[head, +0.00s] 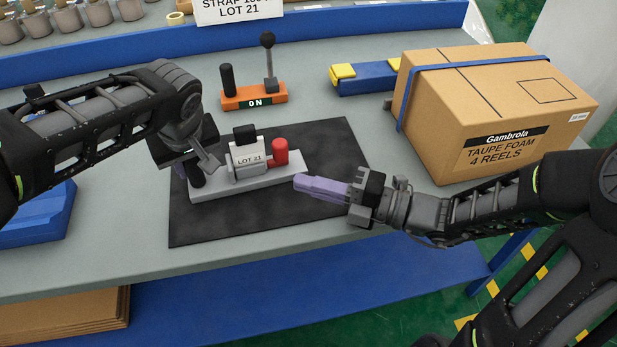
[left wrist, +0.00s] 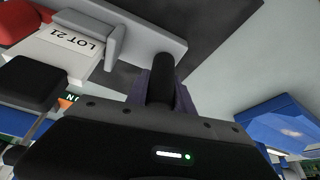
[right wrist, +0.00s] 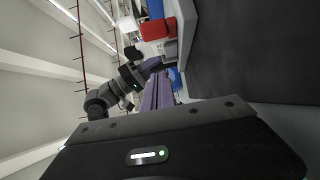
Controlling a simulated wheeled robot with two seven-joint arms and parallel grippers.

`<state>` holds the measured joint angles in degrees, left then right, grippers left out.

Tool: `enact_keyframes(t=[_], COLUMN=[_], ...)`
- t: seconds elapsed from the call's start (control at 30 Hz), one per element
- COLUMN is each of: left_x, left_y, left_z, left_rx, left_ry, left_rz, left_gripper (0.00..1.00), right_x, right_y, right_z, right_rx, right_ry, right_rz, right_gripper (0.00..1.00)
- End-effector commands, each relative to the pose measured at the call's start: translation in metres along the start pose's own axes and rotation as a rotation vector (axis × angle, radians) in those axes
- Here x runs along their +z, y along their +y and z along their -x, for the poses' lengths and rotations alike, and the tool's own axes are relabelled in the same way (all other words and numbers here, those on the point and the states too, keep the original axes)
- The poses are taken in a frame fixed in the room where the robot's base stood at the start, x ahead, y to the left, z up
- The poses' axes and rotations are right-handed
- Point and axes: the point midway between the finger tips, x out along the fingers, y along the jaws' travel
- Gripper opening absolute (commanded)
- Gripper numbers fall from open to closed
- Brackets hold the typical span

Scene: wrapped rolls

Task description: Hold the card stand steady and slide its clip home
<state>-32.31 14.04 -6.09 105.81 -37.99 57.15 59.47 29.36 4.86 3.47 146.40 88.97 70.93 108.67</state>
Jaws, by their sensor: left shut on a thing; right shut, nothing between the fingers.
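The card stand has a light grey base (head: 218,189) on a dark mat. A white block (head: 247,158) labelled "LOT 21" with a black top stands on it. A red piece (head: 280,151), possibly the clip, sits at its right end; a gap from the block cannot be judged. My left gripper (head: 196,170) is shut on the black post (left wrist: 161,72) at the base's left end. My right gripper (head: 299,182) is shut and empty, its purple fingers pointing left, just right of the base. The red piece also shows ahead of it in the right wrist view (right wrist: 156,30).
Behind the stand is an orange switch box (head: 255,97) marked "ON" with a raised lever. A large carton (head: 500,110) stands at the right, near my right arm. A blue bar with yellow ends (head: 367,79) lies behind. The mat's front (head: 240,225) is clear.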

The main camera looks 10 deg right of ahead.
Motion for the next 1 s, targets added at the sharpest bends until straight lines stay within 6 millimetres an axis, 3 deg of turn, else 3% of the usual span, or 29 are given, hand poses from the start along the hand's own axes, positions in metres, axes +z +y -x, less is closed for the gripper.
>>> enact_keyframes(t=[0.43,0.5,0.7,1.0], left_x=[0.0,0.0,0.0,0.0], left_y=[0.0,0.0,0.0,0.0], left_z=[0.0,0.0,0.0,0.0], left_rx=[0.0,0.0,0.0,0.0], left_ry=[0.0,0.0,0.0,0.0], left_rz=[-0.001,-0.001,-0.001,-0.001], left_gripper=[0.0,0.0,0.0,0.0], right_x=[-0.002,0.013,0.034,0.038], right_y=[0.0,0.0,0.0,0.0], right_z=[-0.085,-0.08,-0.072,-0.07], right_rx=[0.001,0.001,0.0,0.0], right_ry=[0.005,-0.006,-0.002,0.0], right_rz=[-0.002,0.001,0.001,-0.001], right_gripper=[0.0,0.0,0.0,0.0])
